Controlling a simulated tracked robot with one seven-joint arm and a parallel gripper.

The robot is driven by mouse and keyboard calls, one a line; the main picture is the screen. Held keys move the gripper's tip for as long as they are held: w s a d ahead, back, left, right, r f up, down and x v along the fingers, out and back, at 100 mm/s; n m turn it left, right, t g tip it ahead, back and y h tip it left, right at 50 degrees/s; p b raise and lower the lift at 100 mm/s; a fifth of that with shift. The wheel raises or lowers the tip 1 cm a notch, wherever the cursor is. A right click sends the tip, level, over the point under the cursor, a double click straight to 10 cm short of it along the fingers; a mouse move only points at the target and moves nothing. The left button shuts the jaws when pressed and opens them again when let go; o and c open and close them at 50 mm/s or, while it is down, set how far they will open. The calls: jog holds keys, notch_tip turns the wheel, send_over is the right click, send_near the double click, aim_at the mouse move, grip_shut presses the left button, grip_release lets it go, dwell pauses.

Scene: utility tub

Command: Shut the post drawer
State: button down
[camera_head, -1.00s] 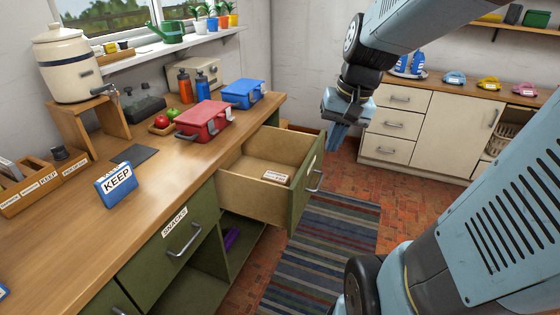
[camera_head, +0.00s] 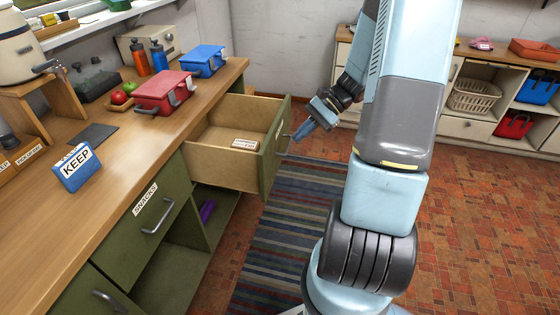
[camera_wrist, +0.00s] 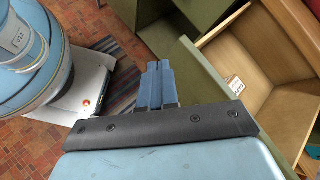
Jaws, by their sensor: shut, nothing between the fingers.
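The open drawer (camera_head: 220,163) is pulled far out from under the counter, with a green front and pale wooden inside. A small labelled item (camera_head: 244,143) lies on its floor. The drawer also shows in the wrist view (camera_wrist: 258,62) with its labelled item (camera_wrist: 235,84). My gripper (camera_head: 299,137) is shut and empty, just outside the drawer's front face near its handle. In the wrist view my shut fingers (camera_wrist: 157,78) are beside the green front; I cannot tell whether they touch it.
The wooden counter (camera_head: 105,165) holds a red box (camera_head: 163,92), a blue box (camera_head: 204,60) and a KEEP sign (camera_head: 73,168). The SNACKS drawer (camera_head: 150,212) is shut. A striped rug (camera_head: 283,225) covers the floor before the drawer. Low shelving stands at the back right.

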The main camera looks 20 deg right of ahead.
jog(key=w+d+f+m+t+y, duration=0.1)
jog(key=d+f+m+t+y, duration=0.1)
jog(key=d+f+m+t, duration=0.55)
jog(key=w+d+f+m+t+y, duration=0.25)
jog(key=f+m, duration=0.25)
jog(key=f, duration=0.5)
jog(key=t, duration=0.1)
send_near(274, 159)
jog(key=shift+m+h, duration=0.25)
jog(key=x, duration=0.4)
jog(key=r+x, duration=0.1)
jog(key=x, duration=0.2)
jog(key=shift+s+a, duration=0.15)
jog(key=shift+s, duration=0.1)
